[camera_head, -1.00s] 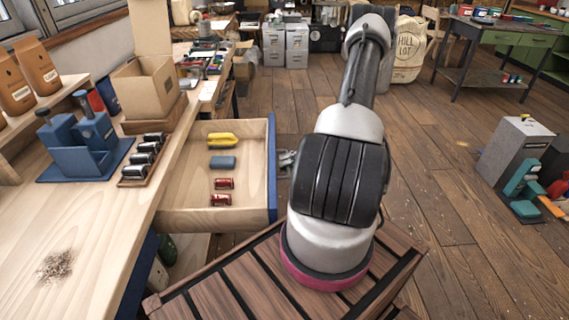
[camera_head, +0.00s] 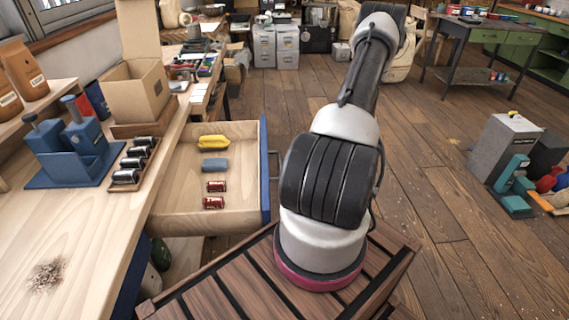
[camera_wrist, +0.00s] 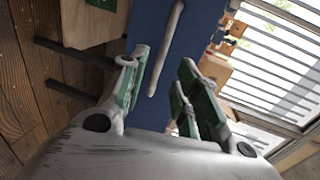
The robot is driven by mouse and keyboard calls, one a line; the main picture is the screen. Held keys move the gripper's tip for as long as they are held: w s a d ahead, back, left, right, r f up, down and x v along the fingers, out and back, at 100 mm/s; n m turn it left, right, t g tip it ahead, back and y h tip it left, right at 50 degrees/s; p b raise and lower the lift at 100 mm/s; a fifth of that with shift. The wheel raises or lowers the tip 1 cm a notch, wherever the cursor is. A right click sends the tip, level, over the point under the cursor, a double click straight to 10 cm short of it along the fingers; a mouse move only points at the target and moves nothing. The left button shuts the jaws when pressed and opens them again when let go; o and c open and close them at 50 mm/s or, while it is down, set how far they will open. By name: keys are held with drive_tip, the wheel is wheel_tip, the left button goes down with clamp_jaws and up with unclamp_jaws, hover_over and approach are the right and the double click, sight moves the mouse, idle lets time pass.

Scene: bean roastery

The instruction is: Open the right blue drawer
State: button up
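The right blue drawer (camera_head: 264,175) stands pulled out from the wooden bench, its pale wooden inside exposed. It holds a yellow item (camera_head: 213,142), a grey-blue block (camera_head: 214,166) and two small red cans (camera_head: 215,186). Its grey bar handle (camera_head: 277,166) shows on the blue front, partly behind my arm. In the wrist view, the handle (camera_wrist: 167,45) runs in front of the blue panel, in the gap between the fingers. My gripper (camera_wrist: 163,60) is open, its green-padded fingers apart and not visibly touching the handle. In the head view my gripper is hidden behind my arm.
The bench top (camera_head: 95,225) holds a blue tool stand (camera_head: 70,150), a rack of dark cylinders (camera_head: 133,160) and an open cardboard box (camera_head: 138,90). A grey machine (camera_head: 503,145) stands at the right. The floor (camera_head: 440,210) between is mostly clear.

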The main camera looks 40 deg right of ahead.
drive_tip(key=v, duration=0.5)
drive_tip(key=shift+d, duration=0.1)
idle(0.4)
